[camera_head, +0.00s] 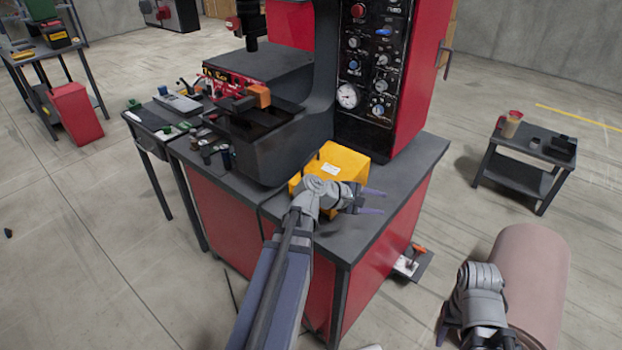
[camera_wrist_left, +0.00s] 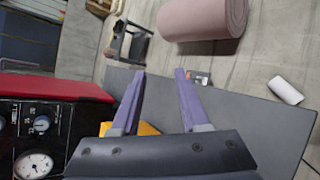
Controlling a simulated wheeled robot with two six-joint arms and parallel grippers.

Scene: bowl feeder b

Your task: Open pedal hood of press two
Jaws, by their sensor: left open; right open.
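A yellow box-shaped hood (camera_head: 341,161) with a white label sits on the dark bench top (camera_head: 408,171) of the red press. It looks closed, and what is under it is hidden. My left gripper (camera_head: 377,201) is open and empty in front of the hood, its fingers pointing right over the bench top. In the left wrist view, the open fingers (camera_wrist_left: 160,74) have nothing between them, and a strip of the yellow hood (camera_wrist_left: 147,129) shows near the left finger's base. My right gripper (camera_head: 446,326) is low at the lower right, away from the bench, open.
The press's control panel (camera_head: 376,62) with gauges stands behind the hood. A small dark table (camera_head: 518,179) stands at right.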

